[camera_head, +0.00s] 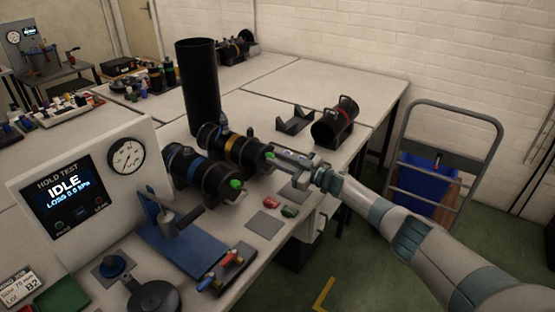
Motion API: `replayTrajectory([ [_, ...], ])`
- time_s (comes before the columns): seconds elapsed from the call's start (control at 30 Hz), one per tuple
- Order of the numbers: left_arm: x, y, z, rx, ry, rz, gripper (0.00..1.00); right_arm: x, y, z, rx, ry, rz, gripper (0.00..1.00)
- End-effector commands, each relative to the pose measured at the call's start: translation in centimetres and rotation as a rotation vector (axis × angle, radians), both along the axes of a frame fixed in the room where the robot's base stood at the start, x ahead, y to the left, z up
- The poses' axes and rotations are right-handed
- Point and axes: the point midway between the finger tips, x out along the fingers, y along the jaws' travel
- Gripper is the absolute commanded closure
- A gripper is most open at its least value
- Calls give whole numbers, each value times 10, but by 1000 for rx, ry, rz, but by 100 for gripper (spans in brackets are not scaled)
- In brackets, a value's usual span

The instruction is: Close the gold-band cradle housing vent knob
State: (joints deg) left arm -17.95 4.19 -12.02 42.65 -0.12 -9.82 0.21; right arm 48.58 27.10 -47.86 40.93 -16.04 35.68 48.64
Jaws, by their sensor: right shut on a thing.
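The gold-band housing (236,148), a black cylinder with a gold ring, lies on its side on the bench in the middle of the view. A small green vent knob (269,153) shows at its right end. My right gripper (273,156) reaches in from the right and is shut at that end, on the vent knob. The fingers partly cover the knob, so its turn angle cannot be read. My left gripper is not in view.
A blue-band housing (190,172) with a green knob (236,183) lies just in front. The test panel (70,195) reads IDLE. A tall black cylinder (200,85) stands behind. An empty cradle (294,121) and a black cylinder (335,122) sit at back right.

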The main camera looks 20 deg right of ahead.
Motion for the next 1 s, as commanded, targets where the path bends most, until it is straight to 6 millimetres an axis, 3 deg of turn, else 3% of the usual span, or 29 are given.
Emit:
replayTrajectory([
  [0.4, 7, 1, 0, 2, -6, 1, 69, 0, 0, -1, 8, 9, -1, 100],
  [0.43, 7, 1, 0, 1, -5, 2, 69, 0, 0, -1, 9, 8, -1, 75],
  [0.5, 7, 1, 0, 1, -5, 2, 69, 0, 0, -1, 8, 7, -1, 61],
  [1.0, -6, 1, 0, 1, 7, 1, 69, -5, -4, -1, 7, 7, 0, 61],
])
